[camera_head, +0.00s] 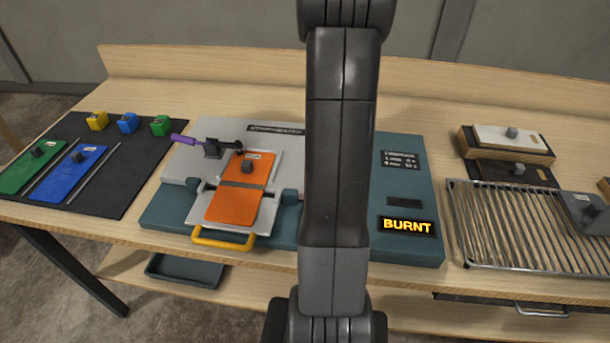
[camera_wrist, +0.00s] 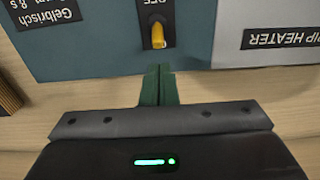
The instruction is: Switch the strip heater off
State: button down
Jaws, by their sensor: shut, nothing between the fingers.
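The strip heater's teal console (camera_head: 405,170) stands on the bench, with a lit yellow BURNT display (camera_head: 407,226) at its front right. The wrist view shows a yellow switch lever (camera_wrist: 157,36) on a dark plate, below an upside-down, partly cut label that seems to read OFF. The lever seems to lean away from that label, towards my fingers. The STRIP HEATER label (camera_wrist: 282,38) is to its right. My gripper (camera_wrist: 159,70) is shut and empty, its green fingertips just below the lever in the picture, apart from it. My arm hides gripper and switch in the head view.
An orange sheet (camera_head: 239,190) lies on the heater's left part, near a yellow handle (camera_head: 224,238). A dark mat (camera_head: 110,180) with coloured plates lies left. A wire rack (camera_head: 520,230) and stacked blocks (camera_head: 507,145) are right of the console.

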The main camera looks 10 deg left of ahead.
jog(key=shift+f+b, duration=0.4)
jog(key=shift+f, duration=0.65)
jog(key=shift+f, duration=0.1)
jog(key=shift+s, duration=0.1)
jog(key=shift+s, duration=0.6)
jog(key=shift+s+b, duration=0.35)
jog(key=shift+s, duration=0.3)
